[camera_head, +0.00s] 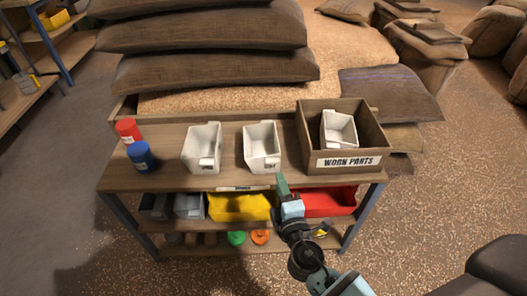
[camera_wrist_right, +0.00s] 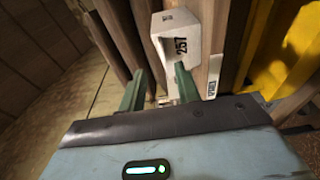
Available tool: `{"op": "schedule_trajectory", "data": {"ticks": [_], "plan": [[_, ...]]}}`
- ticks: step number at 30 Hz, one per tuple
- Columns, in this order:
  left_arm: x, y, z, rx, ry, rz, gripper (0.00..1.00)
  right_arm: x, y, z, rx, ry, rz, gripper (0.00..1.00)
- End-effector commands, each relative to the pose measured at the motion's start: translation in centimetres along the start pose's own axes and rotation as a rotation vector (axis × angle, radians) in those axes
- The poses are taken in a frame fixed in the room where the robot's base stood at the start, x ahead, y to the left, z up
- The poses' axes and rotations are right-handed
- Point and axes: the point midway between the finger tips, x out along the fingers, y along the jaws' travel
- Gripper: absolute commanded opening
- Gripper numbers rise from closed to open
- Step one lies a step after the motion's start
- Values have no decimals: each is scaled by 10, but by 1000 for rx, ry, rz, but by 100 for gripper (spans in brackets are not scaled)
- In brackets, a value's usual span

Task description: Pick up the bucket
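Two white buckets stand on the wooden bench top: a left one (camera_head: 202,150) and a middle one (camera_head: 262,147). A third white bucket (camera_head: 339,129) sits inside the wooden box marked WORN PARTS (camera_head: 348,161). My right gripper (camera_head: 282,182) is at the bench's front edge, just in front and to the right of the middle bucket. In the right wrist view, the green fingers (camera_wrist_right: 160,72) are apart, with a white bucket marked 257 (camera_wrist_right: 172,40) ahead of them. Whether a finger touches it is unclear. My left gripper is not in view.
A red can (camera_head: 128,130) and a blue can (camera_head: 141,157) stand at the bench's left end. The shelf below holds a yellow bin (camera_head: 238,207), a red bin (camera_head: 330,202) and grey bins. Stacked sacks (camera_head: 210,65) lie behind the bench. Bench space is clear between the buckets.

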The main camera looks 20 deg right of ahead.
Motion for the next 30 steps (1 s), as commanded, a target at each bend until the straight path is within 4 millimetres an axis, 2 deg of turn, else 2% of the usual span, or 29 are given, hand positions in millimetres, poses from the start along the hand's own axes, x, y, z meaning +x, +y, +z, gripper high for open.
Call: {"op": "schedule_trajectory", "data": {"ticks": [9,16,24,30], "plan": [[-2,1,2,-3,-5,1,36,24,0,0,3,-1,0,33],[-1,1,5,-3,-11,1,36,32,-1,-2,3,-1,-2,33],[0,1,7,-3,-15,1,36,67,-4,-6,3,-1,-2,33],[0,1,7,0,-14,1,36,78,-4,-6,4,0,-2,33]]}}
